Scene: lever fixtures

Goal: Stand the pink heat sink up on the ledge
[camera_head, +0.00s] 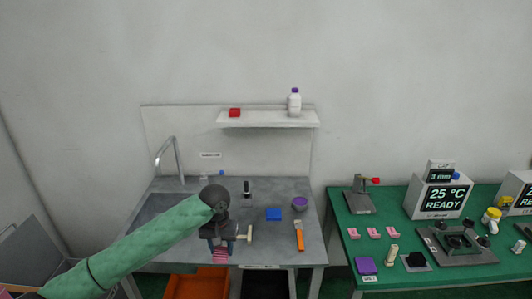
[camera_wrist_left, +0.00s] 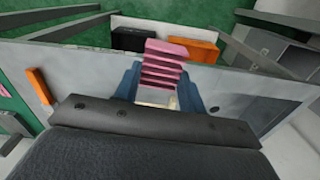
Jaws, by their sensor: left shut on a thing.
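The pink heat sink (camera_head: 220,256) is a finned block at the front edge of the grey bench. It also shows in the left wrist view (camera_wrist_left: 165,66), with its fins stacked one above another and its lower end between the blue fingers. My left gripper (camera_head: 221,246) is shut on it; the gripper also shows in the left wrist view (camera_wrist_left: 160,93). The white ledge (camera_head: 268,121) is on the back wall, above and behind the gripper. My right gripper is in neither view.
A red block (camera_head: 235,112) and a white bottle (camera_head: 294,102) stand on the ledge, with free room between them. A blue block (camera_head: 273,214), a purple bowl (camera_head: 300,203) and an orange-handled tool (camera_head: 299,236) are on the bench (camera_head: 270,188). A tap (camera_head: 167,155) rises at left.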

